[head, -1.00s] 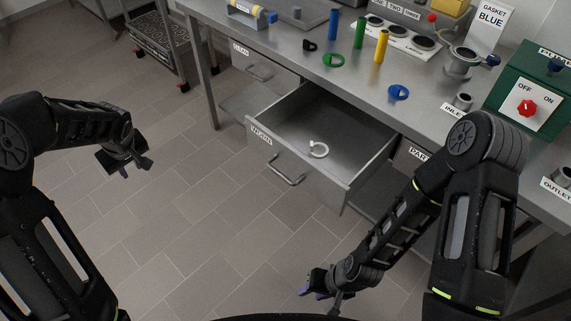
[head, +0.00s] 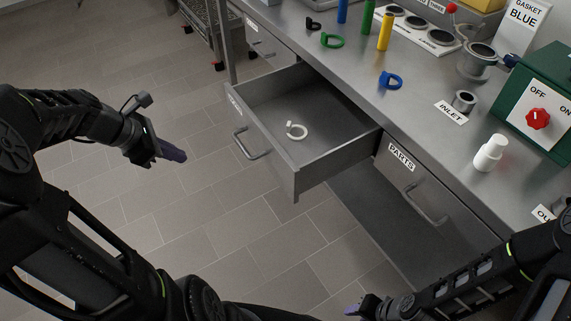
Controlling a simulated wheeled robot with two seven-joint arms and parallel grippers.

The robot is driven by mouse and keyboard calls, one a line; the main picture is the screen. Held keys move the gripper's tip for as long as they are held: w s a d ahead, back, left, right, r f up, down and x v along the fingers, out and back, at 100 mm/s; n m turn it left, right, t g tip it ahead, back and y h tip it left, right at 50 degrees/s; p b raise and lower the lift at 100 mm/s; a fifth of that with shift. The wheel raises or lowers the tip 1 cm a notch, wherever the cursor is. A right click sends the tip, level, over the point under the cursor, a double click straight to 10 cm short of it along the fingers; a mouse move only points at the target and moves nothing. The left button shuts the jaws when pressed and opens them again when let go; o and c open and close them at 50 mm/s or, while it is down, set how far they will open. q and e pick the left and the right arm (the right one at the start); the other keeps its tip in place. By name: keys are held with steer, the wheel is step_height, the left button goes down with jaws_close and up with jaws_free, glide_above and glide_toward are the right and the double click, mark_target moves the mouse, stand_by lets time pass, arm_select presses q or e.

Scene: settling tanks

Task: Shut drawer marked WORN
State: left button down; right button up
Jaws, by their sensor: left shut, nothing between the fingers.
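The drawer marked WORN (head: 283,170) is pulled out from under the steel bench. Its label sits at the left end of its front, seen at a steep angle, and its bar handle (head: 250,146) faces left. A white ring with a small tab (head: 296,131) lies inside the drawer. My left gripper (head: 172,152) is shut and empty, in the air to the left of the drawer handle and apart from it. My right gripper (head: 357,309) is low at the bottom edge, below the drawer; its fingers are too small and dark to tell their state.
A shut drawer marked PARTS (head: 404,177) is right of the open one. The bench top (head: 345,75) carries a green ring (head: 331,40), a blue ring (head: 390,80), a yellow rod (head: 385,32), a white bottle (head: 490,153) and a green switch box (head: 535,106). Floor left of the drawer is clear.

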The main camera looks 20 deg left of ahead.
arm_select(q)
steer(key=shift+n+t+h, duration=0.4)
steer(key=shift+n+h, duration=0.2)
steer(key=w+d, duration=0.1)
steer(key=w+d+r, duration=0.1)
steer(key=d, duration=0.1)
steer(key=shift+d+r, duration=0.15)
steer(key=shift+d, duration=0.1)
arm_select(e)
steer(key=shift+d+r, duration=0.1)
steer(key=shift+d, duration=0.35)
